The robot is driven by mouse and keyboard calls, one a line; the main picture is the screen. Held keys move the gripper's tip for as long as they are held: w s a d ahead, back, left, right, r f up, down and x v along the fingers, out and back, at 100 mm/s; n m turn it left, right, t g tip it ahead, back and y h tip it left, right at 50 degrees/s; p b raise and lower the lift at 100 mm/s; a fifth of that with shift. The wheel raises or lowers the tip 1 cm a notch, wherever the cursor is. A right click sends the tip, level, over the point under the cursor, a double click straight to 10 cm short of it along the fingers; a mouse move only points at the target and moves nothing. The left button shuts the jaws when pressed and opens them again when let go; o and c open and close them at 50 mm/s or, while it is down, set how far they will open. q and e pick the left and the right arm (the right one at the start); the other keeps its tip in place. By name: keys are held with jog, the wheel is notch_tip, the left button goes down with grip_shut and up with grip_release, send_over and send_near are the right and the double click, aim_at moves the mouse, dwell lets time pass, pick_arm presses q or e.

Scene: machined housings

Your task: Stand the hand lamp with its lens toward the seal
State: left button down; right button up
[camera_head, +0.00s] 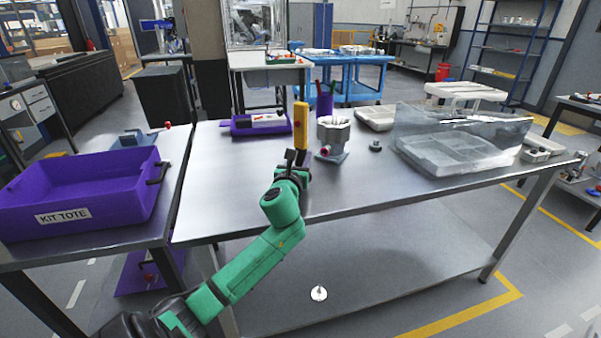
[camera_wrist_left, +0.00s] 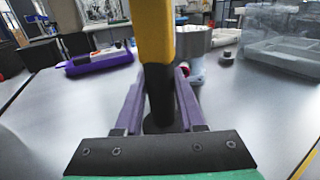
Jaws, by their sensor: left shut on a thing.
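The hand lamp (camera_head: 300,118) is upright, with a yellow upper body and a black lower part. It also fills the middle of the left wrist view (camera_wrist_left: 155,35). My left gripper (camera_head: 297,160) is shut on its black lower part, with a purple finger on each side in the wrist view (camera_wrist_left: 158,95). I cannot tell whether its base touches the table or which way its lens faces. The grey machined housing (camera_head: 335,133) stands just right of the lamp. A red round part, perhaps the seal (camera_head: 325,152), shows low on its left side. My right gripper is out of view.
A small dark knob (camera_head: 375,146) and a clear bin (camera_head: 455,150) lie to the right. A purple kit tote (camera_head: 85,190) is on the left table. The front of the steel table (camera_head: 400,190) is clear.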

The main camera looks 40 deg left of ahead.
pick_arm(q)
notch_tip(320, 180, down, 3)
jog(key=shift+f+b, duration=0.1)
jog(key=shift+b, duration=0.3)
jog(key=c, duration=0.5)
grip_release()
jog(key=shift+r, duration=0.2)
jog(key=v, duration=1.2)
jog(key=shift+f, duration=0.15)
